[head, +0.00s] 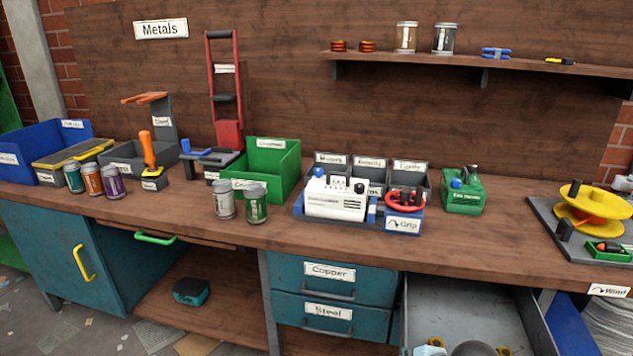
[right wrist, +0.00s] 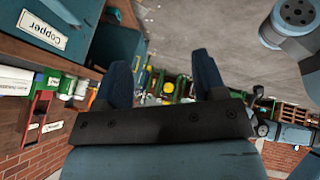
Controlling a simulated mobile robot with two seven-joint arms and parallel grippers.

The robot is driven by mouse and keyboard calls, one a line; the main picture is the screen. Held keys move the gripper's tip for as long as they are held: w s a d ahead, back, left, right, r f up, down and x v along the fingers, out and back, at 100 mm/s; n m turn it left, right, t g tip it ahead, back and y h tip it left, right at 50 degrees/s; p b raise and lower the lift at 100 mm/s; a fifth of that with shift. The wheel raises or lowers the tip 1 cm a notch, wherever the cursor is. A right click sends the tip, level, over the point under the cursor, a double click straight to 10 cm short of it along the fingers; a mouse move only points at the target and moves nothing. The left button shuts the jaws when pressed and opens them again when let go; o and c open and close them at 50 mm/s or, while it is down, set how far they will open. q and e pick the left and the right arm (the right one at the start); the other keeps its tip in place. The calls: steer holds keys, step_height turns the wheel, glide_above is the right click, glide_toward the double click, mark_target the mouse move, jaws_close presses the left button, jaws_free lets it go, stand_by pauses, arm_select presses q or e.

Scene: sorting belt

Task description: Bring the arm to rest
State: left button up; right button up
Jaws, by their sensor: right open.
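My right gripper (right wrist: 164,72) shows in the right wrist view with its two dark blue fingers spread apart and nothing between them. It is in open air, with the floor and distant shelving behind it. The drawer labelled Copper (right wrist: 40,32) is at the upper left of that view, apart from the fingers. Neither gripper can be made out in the head view. My left gripper is in no view.
Below are the Copper drawer (head: 330,272) and an open grey drawer (head: 450,300).

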steer(key=s+a+f+m+t+y+b, duration=0.1)
steer(key=s+a+m+t+y+b, duration=0.25)
steer(key=s+a+m+t, duration=0.2)
arm_select(q)
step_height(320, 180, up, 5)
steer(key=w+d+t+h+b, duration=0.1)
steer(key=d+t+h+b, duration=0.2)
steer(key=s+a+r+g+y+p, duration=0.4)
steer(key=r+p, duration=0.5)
steer(key=p, duration=2.6)
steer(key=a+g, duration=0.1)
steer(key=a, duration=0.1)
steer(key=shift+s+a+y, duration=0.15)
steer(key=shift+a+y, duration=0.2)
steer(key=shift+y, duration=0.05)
arm_select(e)
steer(key=s+d+r+m+t+h, duration=0.1)
steer(key=s+d+r+m+h, duration=0.5)
steer(key=r, duration=0.6)
steer(key=s+d+m, duration=0.2)
steer(key=d+m, duration=0.1)
steer(key=m, duration=0.1)
steer(key=shift+s+d+r, duration=0.15)
steer(key=shift+s+d, duration=0.2)
steer(key=shift+s, duration=0.05)
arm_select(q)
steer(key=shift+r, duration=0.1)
